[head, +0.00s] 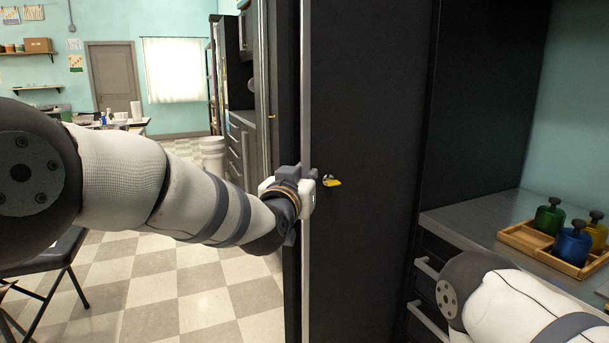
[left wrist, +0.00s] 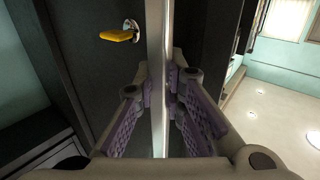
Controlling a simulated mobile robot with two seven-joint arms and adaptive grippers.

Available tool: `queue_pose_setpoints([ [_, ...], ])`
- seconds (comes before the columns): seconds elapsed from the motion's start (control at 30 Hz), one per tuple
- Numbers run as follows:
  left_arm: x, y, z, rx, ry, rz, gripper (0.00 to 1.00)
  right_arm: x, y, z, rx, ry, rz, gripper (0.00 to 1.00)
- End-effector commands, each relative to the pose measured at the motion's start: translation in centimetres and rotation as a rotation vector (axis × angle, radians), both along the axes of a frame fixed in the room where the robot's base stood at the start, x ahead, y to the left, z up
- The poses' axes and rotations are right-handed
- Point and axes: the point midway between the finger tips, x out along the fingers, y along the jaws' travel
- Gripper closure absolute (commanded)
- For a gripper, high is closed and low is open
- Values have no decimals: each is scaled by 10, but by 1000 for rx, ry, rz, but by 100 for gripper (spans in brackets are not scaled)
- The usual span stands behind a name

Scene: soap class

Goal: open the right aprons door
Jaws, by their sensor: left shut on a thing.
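A tall dark door panel (head: 365,110) with a pale vertical edge strip (head: 305,90) stands in the middle of the head view. A yellow key (head: 331,182) sits in a round lock on its face. The key also shows in the left wrist view (left wrist: 118,37). My left gripper (head: 311,187) is at the strip at about key height, just left of the key. In the left wrist view its fingers (left wrist: 160,100) are on either side of the strip, shut on it. My right arm shows at lower right, but its gripper is out of view.
A grey counter with drawers (head: 430,268) stands right of the panel. A wooden tray (head: 517,236) on it holds green, blue and yellow pump bottles. A dark folding chair (head: 50,270) is at lower left. The checkered floor (head: 160,290) left of the panel is mostly clear.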

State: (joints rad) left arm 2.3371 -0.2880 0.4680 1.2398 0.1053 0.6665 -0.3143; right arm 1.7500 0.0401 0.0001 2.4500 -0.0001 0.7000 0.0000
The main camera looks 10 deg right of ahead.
Motion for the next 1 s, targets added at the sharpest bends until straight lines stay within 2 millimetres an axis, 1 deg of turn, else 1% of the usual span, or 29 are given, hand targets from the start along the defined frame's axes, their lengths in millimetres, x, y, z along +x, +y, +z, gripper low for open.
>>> queue_pose_setpoints([
  [0.27,1,1,-2,0,2,1,100,0,0,0,0,2,0,60],
  [0.3,1,1,-2,0,2,2,83,0,0,0,0,2,0,60],
  [0.37,1,1,-2,0,2,1,69,0,0,0,0,2,0,60],
  [0.67,0,1,-1,-1,0,1,69,0,0,0,0,1,0,60],
  [0.77,-4,3,-1,0,1,1,69,0,0,0,0,1,0,60],
  [0.87,-19,9,0,2,1,0,69,0,0,0,0,1,0,60],
  [1.0,-50,24,0,2,1,0,69,0,0,0,0,1,0,60],
])
